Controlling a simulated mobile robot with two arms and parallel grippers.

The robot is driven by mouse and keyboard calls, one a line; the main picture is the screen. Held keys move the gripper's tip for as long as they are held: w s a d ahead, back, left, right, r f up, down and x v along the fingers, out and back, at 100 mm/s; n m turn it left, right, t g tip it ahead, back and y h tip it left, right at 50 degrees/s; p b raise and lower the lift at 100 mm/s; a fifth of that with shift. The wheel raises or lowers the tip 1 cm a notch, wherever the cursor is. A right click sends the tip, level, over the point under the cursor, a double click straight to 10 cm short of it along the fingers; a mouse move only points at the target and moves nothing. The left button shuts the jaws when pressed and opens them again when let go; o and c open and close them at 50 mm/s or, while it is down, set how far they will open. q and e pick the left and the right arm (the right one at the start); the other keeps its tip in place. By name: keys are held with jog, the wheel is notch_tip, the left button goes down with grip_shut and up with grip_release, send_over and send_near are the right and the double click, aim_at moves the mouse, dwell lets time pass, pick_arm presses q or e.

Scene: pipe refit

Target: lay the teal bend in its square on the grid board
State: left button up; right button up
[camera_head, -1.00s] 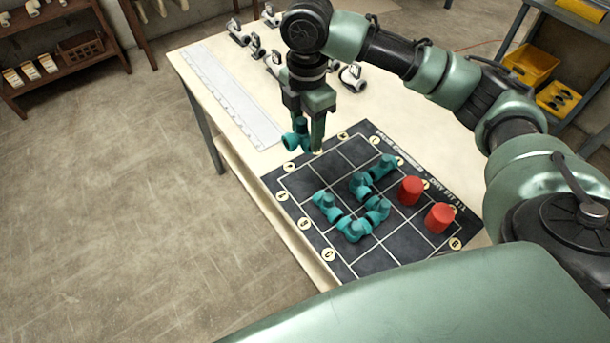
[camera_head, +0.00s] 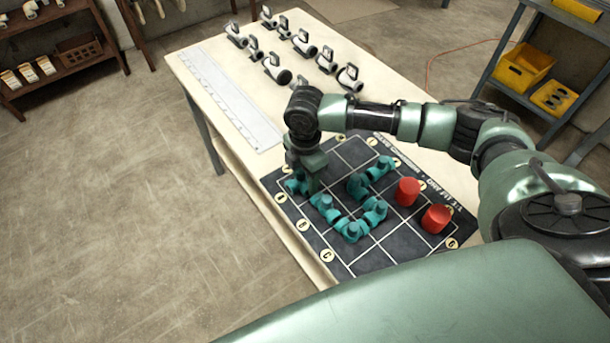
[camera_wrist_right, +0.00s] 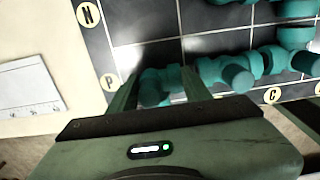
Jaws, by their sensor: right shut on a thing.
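The teal bend (camera_head: 293,186) is between the fingers of my right gripper (camera_head: 311,186), low at the left side of the dark grid board (camera_head: 375,258). In the right wrist view the bend (camera_wrist_right: 160,86) sits between the two fingers of the gripper (camera_wrist_right: 160,92), close to the board's P label. The gripper is shut on it. I cannot tell whether the bend touches the board. Other teal pipe pieces (camera_head: 351,228) lie on the board just beside it. My left gripper is not in view.
Two red cylinders (camera_head: 436,218) stand at the board's right side. Several grey valve fittings (camera_head: 278,69) stand at the table's far end. A white ruled strip (camera_head: 230,95) lies along the left edge. Bare table lies between strip and fittings.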

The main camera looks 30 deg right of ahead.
jog(key=o, duration=1.1)
notch_tip(320, 180, up, 12)
jog(key=shift+r+b, duration=0.1)
jog(key=shift+b, duration=0.6)
